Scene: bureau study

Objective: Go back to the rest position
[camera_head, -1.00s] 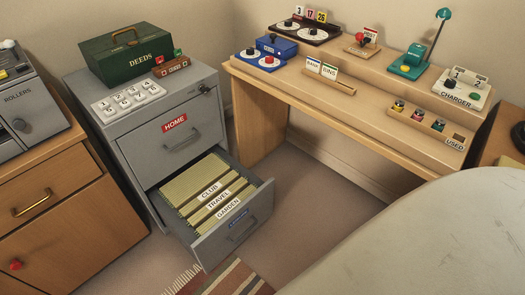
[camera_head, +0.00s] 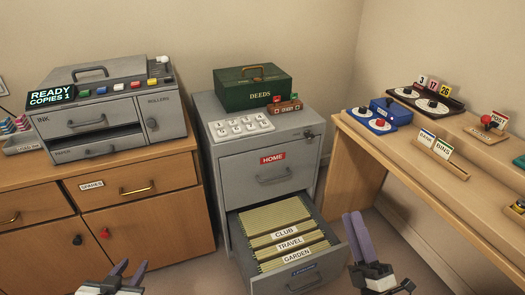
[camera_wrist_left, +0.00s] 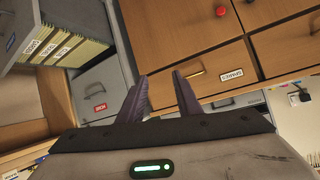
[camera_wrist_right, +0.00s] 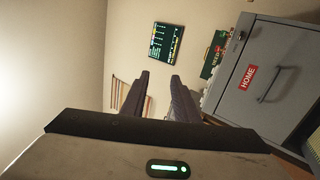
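My left gripper (camera_head: 132,264) shows at the bottom left of the head view, in front of the wooden cabinet. Its two fingers stand apart with nothing between them in the left wrist view (camera_wrist_left: 160,76). My right gripper (camera_head: 353,214) points up at the bottom, just right of the open drawer in the picture. Its fingers are apart and empty in the right wrist view (camera_wrist_right: 158,75). I cannot tell whether it touches the drawer.
The grey filing cabinet (camera_head: 225,170) has its lower drawer (camera_head: 262,285) pulled out, holding files. The wooden cabinet (camera_head: 150,220) with a copier (camera_head: 105,112) stands at left. The desk (camera_head: 356,165) stands at right. Floor shows between the cabinets.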

